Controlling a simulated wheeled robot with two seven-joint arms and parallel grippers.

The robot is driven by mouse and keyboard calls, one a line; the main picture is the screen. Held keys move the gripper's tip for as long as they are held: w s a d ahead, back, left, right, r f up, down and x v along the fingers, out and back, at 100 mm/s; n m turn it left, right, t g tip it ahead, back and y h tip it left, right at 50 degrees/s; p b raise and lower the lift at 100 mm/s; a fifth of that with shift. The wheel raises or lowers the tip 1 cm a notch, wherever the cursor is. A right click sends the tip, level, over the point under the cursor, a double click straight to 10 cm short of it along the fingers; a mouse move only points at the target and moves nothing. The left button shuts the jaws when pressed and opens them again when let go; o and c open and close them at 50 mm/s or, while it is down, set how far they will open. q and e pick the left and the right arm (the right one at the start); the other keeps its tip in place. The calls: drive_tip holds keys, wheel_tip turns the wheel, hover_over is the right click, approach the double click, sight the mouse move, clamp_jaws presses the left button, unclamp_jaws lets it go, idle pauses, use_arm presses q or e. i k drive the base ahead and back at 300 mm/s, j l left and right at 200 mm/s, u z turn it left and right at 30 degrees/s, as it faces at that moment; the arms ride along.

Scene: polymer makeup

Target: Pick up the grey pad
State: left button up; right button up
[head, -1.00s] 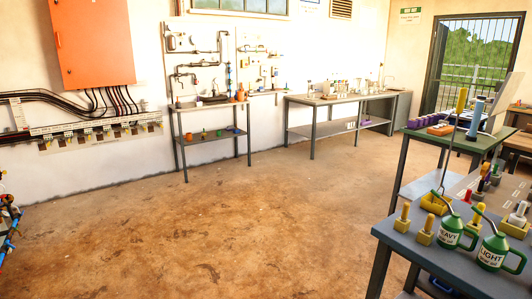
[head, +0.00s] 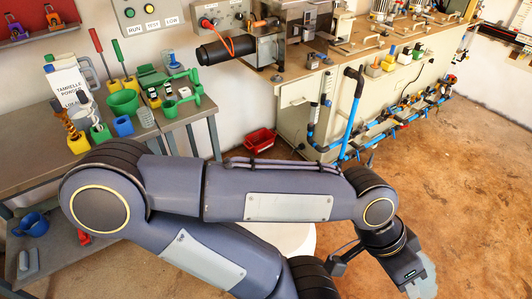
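My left arm crosses the lower part of the head view, with its elbow at the left. My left gripper (head: 408,275) is at the lower right, pointing down over the brown floor. A pale grey, ragged-edged patch (head: 425,281) shows right beside its tip; I cannot tell whether this is the grey pad, or whether the fingers are shut on it. Small grey pieces (head: 28,262) are on the low shelf at the far left; I cannot tell whether one is a pad. My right gripper is not in view.
A grey table (head: 30,165) at the left carries green cups, a blue cup and tools. A long cream bench (head: 300,115) with machines and blue pipes runs along the wall. A red bin (head: 261,142) is on the floor beside it. Open floor (head: 470,180) lies at the right.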

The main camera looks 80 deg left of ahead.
sight(28, 264)
drive_tip(key=u, duration=0.6)
drive_tip(key=l+u, duration=0.1)
drive_tip(key=u, duration=2.35)
drive_tip(key=k+u, duration=0.1)
drive_tip(key=u, duration=1.7)
drive_tip(key=z, duration=3.3)
drive_tip(key=l+u, duration=0.1)
drive_tip(key=u, duration=3.25)
